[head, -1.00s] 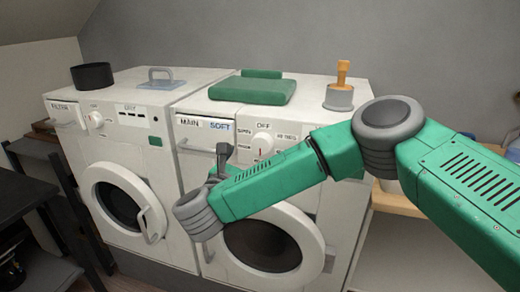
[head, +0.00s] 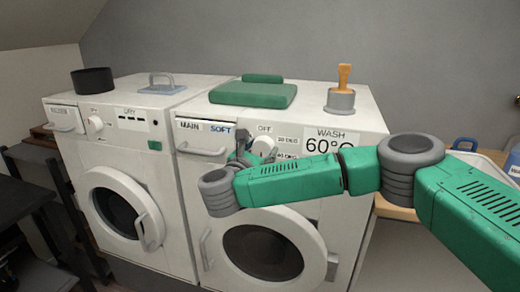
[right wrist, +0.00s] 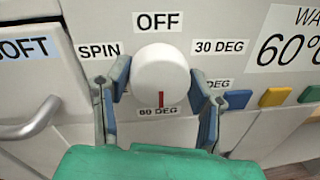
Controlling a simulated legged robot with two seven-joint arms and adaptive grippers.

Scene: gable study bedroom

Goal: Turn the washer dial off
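The washer dial (right wrist: 160,75) is a round white knob with a red mark that points down to the 60 DEG label (right wrist: 158,111). The OFF label (right wrist: 158,21) is above it. In the head view the dial (head: 264,146) shows just right of my right gripper (head: 243,147). In the wrist view the right gripper (right wrist: 162,82) has its fingers spread, one on each side of the dial, close to its rim. I cannot tell whether they touch it. The washer (head: 345,120) is the right machine. My left gripper is not in view.
The dryer (head: 165,190) stands left of the washer. A drawer handle (right wrist: 30,122) is left of the dial; blue (right wrist: 238,99), yellow (right wrist: 274,97) and green buttons are to its right. A green folded item (head: 252,95) and a grey pot with an orange handle (head: 341,99) sit on top.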

